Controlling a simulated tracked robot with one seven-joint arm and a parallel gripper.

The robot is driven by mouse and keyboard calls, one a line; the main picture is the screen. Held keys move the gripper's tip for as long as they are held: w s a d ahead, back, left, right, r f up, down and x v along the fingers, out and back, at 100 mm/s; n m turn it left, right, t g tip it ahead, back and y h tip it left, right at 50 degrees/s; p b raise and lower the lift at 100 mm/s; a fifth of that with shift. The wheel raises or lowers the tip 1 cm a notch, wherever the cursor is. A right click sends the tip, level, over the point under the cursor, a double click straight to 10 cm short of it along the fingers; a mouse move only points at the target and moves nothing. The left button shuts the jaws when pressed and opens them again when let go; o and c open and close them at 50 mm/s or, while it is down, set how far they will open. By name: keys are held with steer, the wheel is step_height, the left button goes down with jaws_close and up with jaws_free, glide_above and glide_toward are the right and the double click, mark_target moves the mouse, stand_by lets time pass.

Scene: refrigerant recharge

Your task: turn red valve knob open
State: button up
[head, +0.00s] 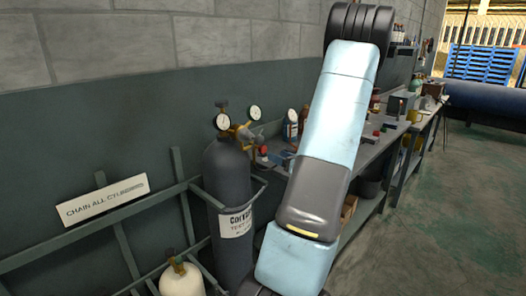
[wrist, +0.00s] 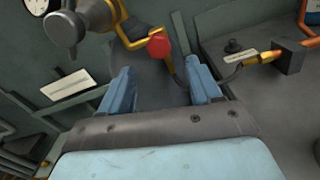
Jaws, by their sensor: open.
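A small round red knob (wrist: 159,46) shows in the upper middle of the wrist view, with yellow brass fittings (wrist: 133,33) beside it. My gripper (wrist: 160,78) is open and empty, with its blue fingers apart below the knob in the picture. The knob appears ahead of the gap between the fingertips, and nothing is between the fingers. In the head view, a small red spot (head: 263,150) beside the regulator (head: 243,132) looks like the same knob. My gripper is not visible in the head view.
A dark gas cylinder (head: 228,190) stands in a metal rail rack (head: 110,194), with pressure gauges (head: 222,121) on top. A white cylinder (head: 181,279) stands lower left. A cluttered workbench (head: 375,150) runs along the wall. The green floor (head: 460,210) at right is clear.

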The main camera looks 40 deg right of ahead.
mark_target(264, 150)
steer(key=w, duration=0.9)
steer(key=shift+a, duration=0.4)
steer(key=shift+s, duration=0.1)
steer(key=shift+c, duration=0.4)
steer(key=c, duration=0.9)
steer(key=shift+c, duration=0.2)
